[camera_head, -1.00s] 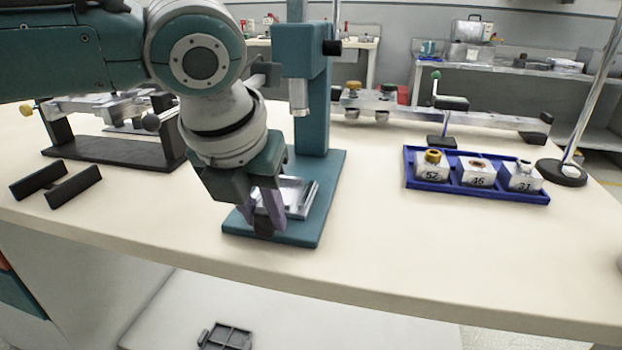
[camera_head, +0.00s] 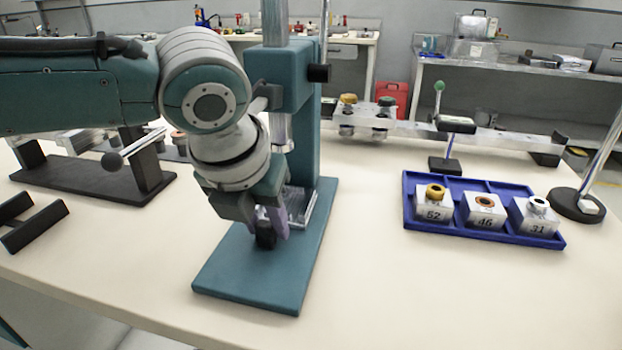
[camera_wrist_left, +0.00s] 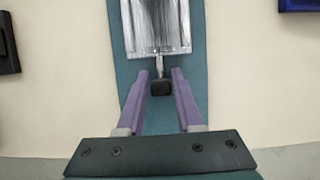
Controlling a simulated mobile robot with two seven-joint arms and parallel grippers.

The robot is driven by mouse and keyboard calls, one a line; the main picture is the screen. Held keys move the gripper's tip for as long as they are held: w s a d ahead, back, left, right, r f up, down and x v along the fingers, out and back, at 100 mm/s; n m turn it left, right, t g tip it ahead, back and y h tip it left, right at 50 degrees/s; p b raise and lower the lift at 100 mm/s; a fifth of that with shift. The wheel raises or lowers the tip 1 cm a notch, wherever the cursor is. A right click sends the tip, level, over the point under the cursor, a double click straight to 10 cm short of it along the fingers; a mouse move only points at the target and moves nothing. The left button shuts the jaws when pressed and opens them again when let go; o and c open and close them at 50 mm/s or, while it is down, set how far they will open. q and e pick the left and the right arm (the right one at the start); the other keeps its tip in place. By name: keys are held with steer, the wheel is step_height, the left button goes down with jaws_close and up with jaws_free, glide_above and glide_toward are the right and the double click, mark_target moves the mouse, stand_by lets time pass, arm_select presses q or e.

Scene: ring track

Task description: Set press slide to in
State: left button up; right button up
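The teal press (camera_head: 319,150) stands on the bench with its flat base (camera_head: 245,278) toward me. Its silver slide (camera_head: 300,203) lies on the base, largely under the ram and partly hidden behind my gripper. In the left wrist view the bright slide plate (camera_wrist_left: 157,28) has a short rod ending in a black knob (camera_wrist_left: 161,88). My left gripper (camera_head: 268,235) is low over the base. A long bare stretch of base shows in front of the knob. My right gripper is not visible.
A blue tray (camera_head: 541,239) holding numbered blocks stands to the right, with a round-footed post (camera_head: 578,204) beside it. A dark stand (camera_head: 146,165) and black rails (camera_head: 36,225) are at the left. The bench between press and tray is clear.

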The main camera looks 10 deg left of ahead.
arm_select(q)
steer(key=o, duration=0.4)
steer(key=shift+c, duration=0.2)
steer(key=p+v, duration=0.3)
steer(key=v, duration=0.7)
